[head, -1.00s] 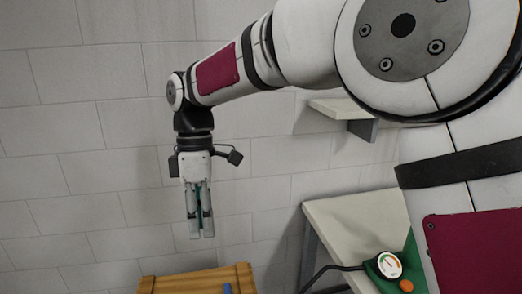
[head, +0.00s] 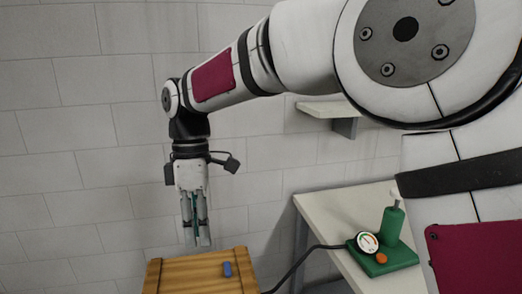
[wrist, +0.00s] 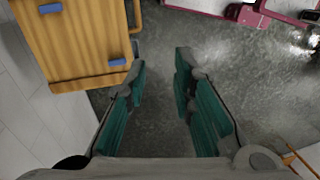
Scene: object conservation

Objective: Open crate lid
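The wooden crate lid (head: 190,274) lies at the bottom of the head view, with a blue block (head: 227,269) on its top; the crate's lower part is out of frame. In the wrist view the slatted wooden lid (wrist: 80,40) is at the upper left, with one blue block (wrist: 50,8) near its top and another blue block (wrist: 118,61) near its lower right corner. My gripper (head: 196,243) points down, above and apart from the lid in the head view. In the wrist view my gripper (wrist: 160,62) has its teal-padded fingers apart, with only floor between them.
A pale table (head: 335,225) stands at the right, holding a green pump with a gauge (head: 368,243) and a dark hose (head: 300,265). A wall shelf (head: 335,110) is behind my arm. Dark floor (wrist: 160,120) lies clear beside the crate. Magenta frame parts (wrist: 250,15) show at the top right.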

